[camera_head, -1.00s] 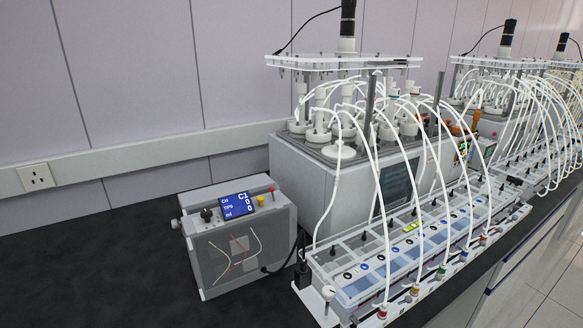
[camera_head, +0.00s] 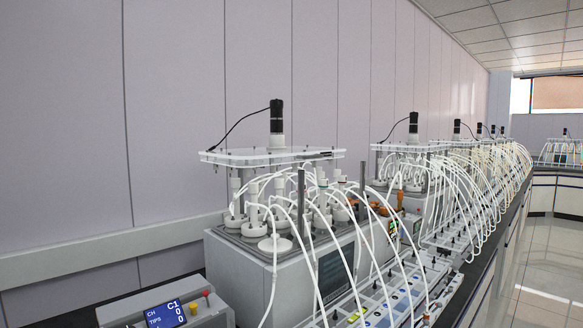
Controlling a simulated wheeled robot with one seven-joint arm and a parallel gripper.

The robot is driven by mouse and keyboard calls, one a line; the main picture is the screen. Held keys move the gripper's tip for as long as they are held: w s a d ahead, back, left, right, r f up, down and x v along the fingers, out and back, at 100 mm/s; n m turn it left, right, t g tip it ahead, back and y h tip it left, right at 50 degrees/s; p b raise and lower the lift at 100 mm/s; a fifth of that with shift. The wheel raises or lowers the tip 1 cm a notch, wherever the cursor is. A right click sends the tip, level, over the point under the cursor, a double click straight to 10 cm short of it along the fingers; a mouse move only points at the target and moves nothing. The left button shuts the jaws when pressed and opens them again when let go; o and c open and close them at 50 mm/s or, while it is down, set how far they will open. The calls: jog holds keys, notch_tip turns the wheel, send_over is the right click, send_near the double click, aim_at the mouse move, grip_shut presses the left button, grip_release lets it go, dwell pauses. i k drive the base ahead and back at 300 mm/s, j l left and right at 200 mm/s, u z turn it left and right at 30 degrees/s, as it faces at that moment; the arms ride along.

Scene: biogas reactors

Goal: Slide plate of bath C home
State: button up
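A grey reactor bath (camera_head: 240,268) stands nearest on the bench, with white capped vessels (camera_head: 276,243) and looping white tubes. A clear plate (camera_head: 270,157) lies level above it on posts, with a black motor (camera_head: 277,117) standing on its middle. Further baths stand in a row behind, the second with its own plate (camera_head: 408,148) and motor (camera_head: 413,123). I cannot read any label that tells which one is bath C. My gripper is not in view.
A small grey box with a blue display (camera_head: 165,314) reading CH C1 stands at the lower left. A tube rack (camera_head: 375,302) runs along the bench front. The floor (camera_head: 545,270) at the right is clear.

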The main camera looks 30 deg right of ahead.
aim_at(276, 148)
jog(key=i+l+z, duration=0.1)
jog(key=l, duration=0.35)
jog(key=i+l, duration=0.1)
jog(key=l, duration=0.3)
jog(key=i+l+z, duration=0.15)
jog(key=l, duration=0.25)
jog(key=i+l+z, duration=0.1)
jog(key=l, duration=0.35)
